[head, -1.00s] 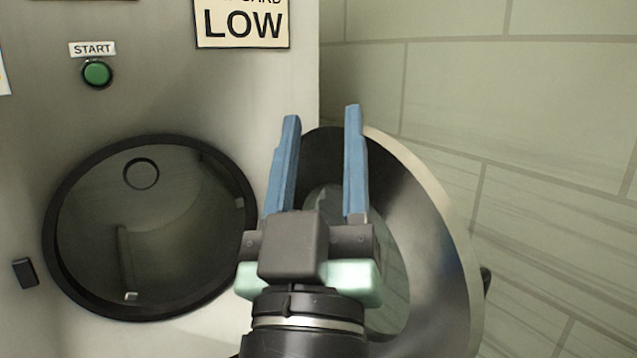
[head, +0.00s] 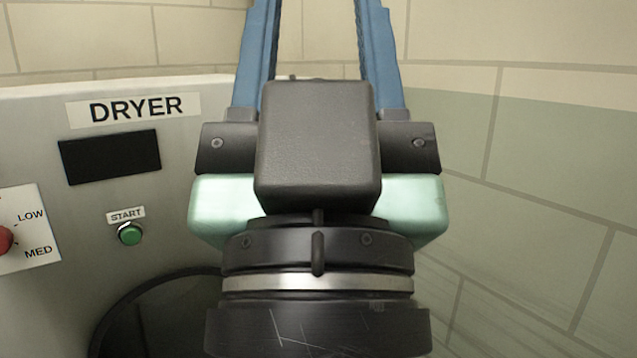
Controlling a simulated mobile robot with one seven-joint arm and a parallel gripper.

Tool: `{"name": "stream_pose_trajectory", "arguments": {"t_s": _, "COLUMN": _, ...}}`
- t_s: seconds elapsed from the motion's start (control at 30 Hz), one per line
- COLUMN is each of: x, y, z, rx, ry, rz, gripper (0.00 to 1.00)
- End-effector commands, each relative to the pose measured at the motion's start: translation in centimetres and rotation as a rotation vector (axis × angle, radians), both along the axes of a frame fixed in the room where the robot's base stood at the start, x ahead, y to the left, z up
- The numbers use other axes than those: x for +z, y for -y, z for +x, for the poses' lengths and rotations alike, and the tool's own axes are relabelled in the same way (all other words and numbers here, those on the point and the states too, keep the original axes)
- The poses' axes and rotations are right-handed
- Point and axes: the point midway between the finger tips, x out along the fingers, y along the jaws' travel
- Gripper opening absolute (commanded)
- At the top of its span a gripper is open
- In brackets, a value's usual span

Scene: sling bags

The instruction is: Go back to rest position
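My gripper (head: 317,40) fills the middle of the head view, close to the camera, with its two blue fingers pointing up. The fingers are spread apart and only wall shows between them, so it is open and empty. The fingertips run out of the top of the picture. My gripper stands in front of the right side of the dryer (head: 40,130) and the tiled wall. The dryer's dark round opening (head: 165,318) shows only in part at the bottom left. The rest of it is cut off or hidden behind my wrist.
The dryer front carries a dark display (head: 110,157), a green start button (head: 130,234) and a red knob (head: 4,240) at the left edge. A tiled wall (head: 540,170) runs along the back and right. The dryer door is not visible.

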Motion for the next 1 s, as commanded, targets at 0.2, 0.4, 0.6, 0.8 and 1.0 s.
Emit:
{"name": "stream_pose_trajectory", "arguments": {"t_s": 0.2, "x": 8.6, "y": 0.0, "z": 0.0, "rx": 0.0, "ry": 0.0, "rz": 0.0, "gripper": 0.5}}
{"name": "stream_pose_trajectory", "arguments": {"t_s": 0.4, "x": 13.7, "y": 0.0, "z": 0.0, "rx": 0.001, "ry": 0.0, "rz": -0.001, "gripper": 0.5}}
{"name": "stream_pose_trajectory", "arguments": {"t_s": 0.6, "x": 15.9, "y": 0.0, "z": 0.0, "rx": 0.001, "ry": 0.0, "rz": -0.001, "gripper": 0.5}}
{"name": "stream_pose_trajectory", "arguments": {"t_s": 0.8, "x": 15.9, "y": 0.0, "z": 0.0, "rx": 0.001, "ry": 0.0, "rz": -0.001, "gripper": 0.5}}
{"name": "stream_pose_trajectory", "arguments": {"t_s": 1.0, "x": 15.9, "y": 0.0, "z": 0.0, "rx": 0.001, "ry": 0.0, "rz": -0.001, "gripper": 0.5}}
